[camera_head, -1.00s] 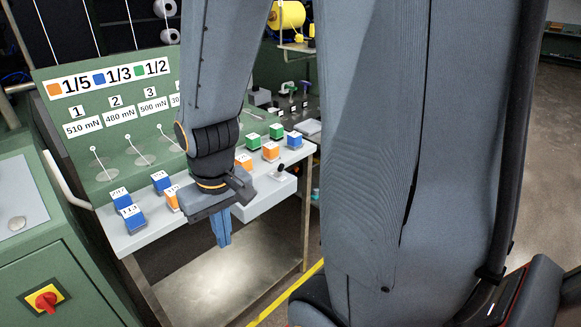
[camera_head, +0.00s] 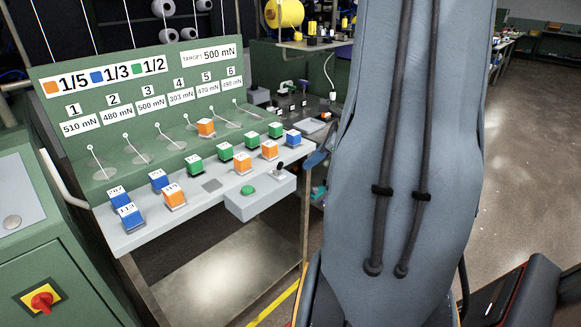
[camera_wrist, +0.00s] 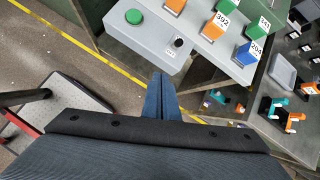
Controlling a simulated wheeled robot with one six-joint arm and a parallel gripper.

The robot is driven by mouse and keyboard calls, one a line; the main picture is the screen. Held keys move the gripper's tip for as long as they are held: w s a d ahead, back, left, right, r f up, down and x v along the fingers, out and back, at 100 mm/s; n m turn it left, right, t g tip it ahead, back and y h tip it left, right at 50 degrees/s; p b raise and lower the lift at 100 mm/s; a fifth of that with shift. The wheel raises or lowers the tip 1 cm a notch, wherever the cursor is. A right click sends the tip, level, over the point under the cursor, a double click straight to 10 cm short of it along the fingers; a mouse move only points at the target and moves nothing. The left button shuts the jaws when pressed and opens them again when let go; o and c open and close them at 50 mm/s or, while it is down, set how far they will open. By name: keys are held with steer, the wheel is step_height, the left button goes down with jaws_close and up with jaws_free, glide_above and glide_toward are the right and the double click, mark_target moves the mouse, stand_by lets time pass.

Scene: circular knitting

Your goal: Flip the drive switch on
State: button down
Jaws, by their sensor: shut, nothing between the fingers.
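A light grey control box (camera_head: 262,203) projects from the bench's front edge. A black toggle lever (camera_head: 279,170) stands on its right part, and a green button (camera_head: 248,190) is to its left. In the wrist view the box shows at the top, with the black lever (camera_wrist: 179,42) and green button (camera_wrist: 134,16). My gripper (camera_wrist: 160,76) has its blue fingers together and empty, just off the box's edge and apart from the lever. In the head view my arm hides most of the gripper. A red rotary knob (camera_head: 42,300) on a yellow plate is on the green cabinet.
Orange, blue and green blocks stand on the bench (camera_head: 140,237), near the control box. A green panel (camera_head: 150,110) with numbered labels and thin rods rises behind. A second bench (camera_wrist: 270,130) with tools lies to the right. Floor is open before the box.

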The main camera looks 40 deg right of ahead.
mark_target(279, 168)
steer(key=d, duration=0.1)
steer(key=d+m, duration=0.1)
steer(key=shift+s+d+r+m+h, duration=0.15)
steer(key=shift+s+d+m+h, duration=0.15)
steer(key=shift+d, duration=0.1)
steer(key=w+a+f+p, duration=0.2)
steer(key=w+f, duration=0.4)
steer(key=w, duration=0.3)
steer(key=shift+w+a+p, duration=0.3)
steer(key=shift+a+p, duration=0.05)
steer(key=shift+a, duration=0.1)
